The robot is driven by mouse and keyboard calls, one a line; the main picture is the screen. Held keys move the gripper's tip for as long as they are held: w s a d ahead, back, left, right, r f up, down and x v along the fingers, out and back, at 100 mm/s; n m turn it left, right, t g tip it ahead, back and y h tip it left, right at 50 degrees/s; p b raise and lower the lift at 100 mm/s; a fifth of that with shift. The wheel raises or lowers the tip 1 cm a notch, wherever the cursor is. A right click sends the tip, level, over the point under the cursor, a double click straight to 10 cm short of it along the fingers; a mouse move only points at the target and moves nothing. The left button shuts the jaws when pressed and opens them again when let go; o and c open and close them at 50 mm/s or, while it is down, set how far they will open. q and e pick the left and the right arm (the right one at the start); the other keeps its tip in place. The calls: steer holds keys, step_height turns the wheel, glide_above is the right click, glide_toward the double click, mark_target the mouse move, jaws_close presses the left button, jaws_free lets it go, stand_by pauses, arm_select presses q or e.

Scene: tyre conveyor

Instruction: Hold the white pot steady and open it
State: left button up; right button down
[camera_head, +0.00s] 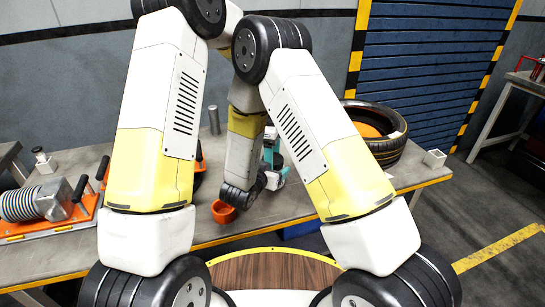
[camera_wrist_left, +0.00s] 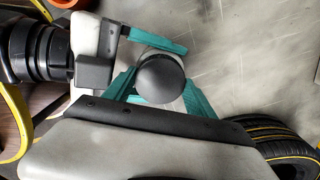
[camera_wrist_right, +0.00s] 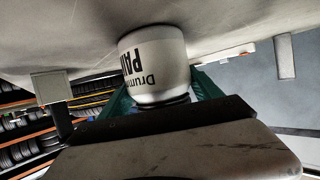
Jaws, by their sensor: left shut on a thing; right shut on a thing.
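The white pot (camera_wrist_right: 155,60) shows in the right wrist view, with dark upside-down lettering and a dark rim at the end nearest my gripper. In the left wrist view its dark round lid (camera_wrist_left: 160,77) is seen from above. My left gripper (camera_wrist_left: 162,90) has teal fingers on both sides of the lid and is shut on it. In the head view my left gripper (camera_head: 275,160) shows small behind the arms; the pot is not clear there.
A tyre (camera_head: 390,150) with something orange inside lies at the table's right. An orange bowl (camera_head: 223,211) stands near the front edge. A small white box (camera_head: 435,158) sits at the right corner.

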arm_select(q)
steer(key=o, duration=1.5)
steer(key=shift+o, duration=0.2)
step_height(320, 180, up, 4)
steer(key=shift+r, duration=0.3)
steer(key=shift+c, duration=1.4)
step_height(320, 180, up, 3)
steer(key=m, duration=0.6)
steer(key=shift+r, duration=0.1)
steer(key=shift+m, duration=0.3)
steer(key=shift+f, duration=0.4)
step_height(320, 180, down, 7)
